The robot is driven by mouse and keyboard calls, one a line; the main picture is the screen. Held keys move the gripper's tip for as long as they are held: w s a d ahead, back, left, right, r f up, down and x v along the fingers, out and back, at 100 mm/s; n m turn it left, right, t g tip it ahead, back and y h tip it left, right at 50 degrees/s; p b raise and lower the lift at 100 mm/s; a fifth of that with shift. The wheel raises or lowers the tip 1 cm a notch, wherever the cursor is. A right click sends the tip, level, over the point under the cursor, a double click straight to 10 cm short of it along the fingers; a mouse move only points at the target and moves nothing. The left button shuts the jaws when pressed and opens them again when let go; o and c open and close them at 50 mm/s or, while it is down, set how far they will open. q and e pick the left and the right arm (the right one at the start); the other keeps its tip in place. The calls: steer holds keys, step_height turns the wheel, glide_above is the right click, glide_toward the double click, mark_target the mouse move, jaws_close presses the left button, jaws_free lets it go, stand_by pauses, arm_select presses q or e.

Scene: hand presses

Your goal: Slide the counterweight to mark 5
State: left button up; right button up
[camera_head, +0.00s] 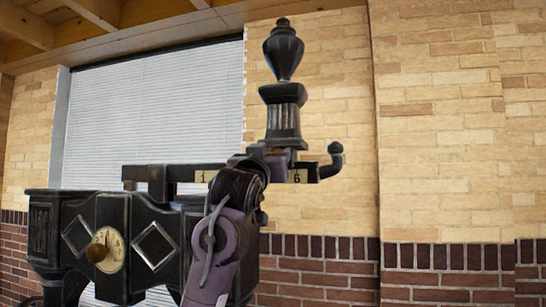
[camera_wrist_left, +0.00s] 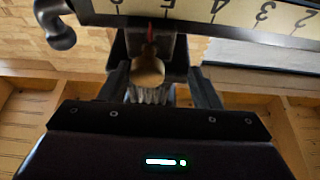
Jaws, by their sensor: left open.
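The black urn-topped counterweight (camera_head: 284,105) stands upright on the press's scale beam (camera_head: 213,176), near its right end. The beam shows marks 1 and 6 in the head view; my left arm hides the middle. In the left wrist view the beam (camera_wrist_left: 240,14) is upside down, with marks 5, 4, 3 and 2 readable. The counterweight's tan knob (camera_wrist_left: 147,70) and a red pointer (camera_wrist_left: 151,42) show there, the pointer appearing between 5 and 6, nearer 5. My left gripper (camera_wrist_left: 162,78) is open, its fingers on either side of the knob. Contact cannot be told.
The black press body (camera_head: 150,240) with a round dial (camera_head: 107,250) stands at lower left. A hooked beam end with a ball (camera_head: 335,147) sticks out right of the counterweight. Brick wall and a white shutter (camera_head: 150,105) are behind. Space right of the hook looks clear.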

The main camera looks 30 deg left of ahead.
steer(key=shift+w+d, duration=0.1)
steer(key=shift+d, duration=0.4)
arm_select(q)
steer(key=b+v, duration=0.5)
steer(key=v, duration=0.2)
steer(key=shift+s+d, duration=0.2)
steer(key=shift+s, duration=0.15)
arm_select(e)
step_height(320, 180, down, 5)
steer(key=shift+w+r, duration=0.1)
arm_select(q)
steer(key=shift+f, duration=0.15)
